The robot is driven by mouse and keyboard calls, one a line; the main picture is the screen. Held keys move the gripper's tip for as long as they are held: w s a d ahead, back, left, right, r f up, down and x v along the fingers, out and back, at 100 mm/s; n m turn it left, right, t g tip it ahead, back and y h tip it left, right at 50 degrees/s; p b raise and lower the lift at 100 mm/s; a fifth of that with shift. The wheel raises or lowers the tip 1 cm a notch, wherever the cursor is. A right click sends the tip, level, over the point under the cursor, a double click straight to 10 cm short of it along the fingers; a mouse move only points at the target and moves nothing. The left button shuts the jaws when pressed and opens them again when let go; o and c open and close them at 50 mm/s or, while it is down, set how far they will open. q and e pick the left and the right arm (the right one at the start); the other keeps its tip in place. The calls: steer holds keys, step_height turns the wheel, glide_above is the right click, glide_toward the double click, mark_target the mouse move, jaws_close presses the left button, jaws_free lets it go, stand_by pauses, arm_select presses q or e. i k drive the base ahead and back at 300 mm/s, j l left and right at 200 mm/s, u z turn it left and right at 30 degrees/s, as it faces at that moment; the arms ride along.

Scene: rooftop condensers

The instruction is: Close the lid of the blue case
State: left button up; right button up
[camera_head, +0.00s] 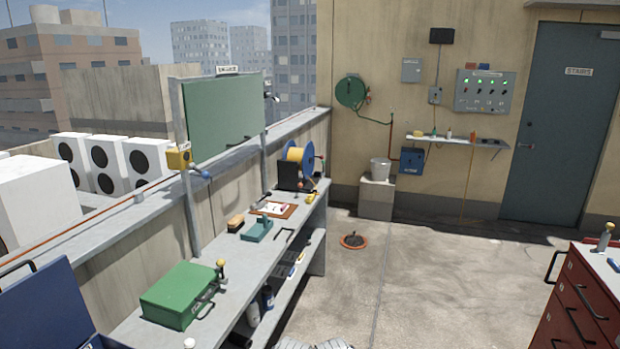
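The blue case shows in the lower left corner, cut off by the left and bottom edges. Its dark blue lid (48,308) stands raised and open, tilted, with a dark handle at its upper left. Only a sliver of the rest of the case shows at the bottom edge, so its inside is mostly hidden. Neither of my grippers is in view.
Farther along are a teal tool (257,230) and a clipboard (273,209). A red drawer cabinet (580,300) stands right. The floor between is mostly clear.

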mark_target(46, 308)
steer(key=u, duration=1.75)
steer(key=k, duration=0.5)
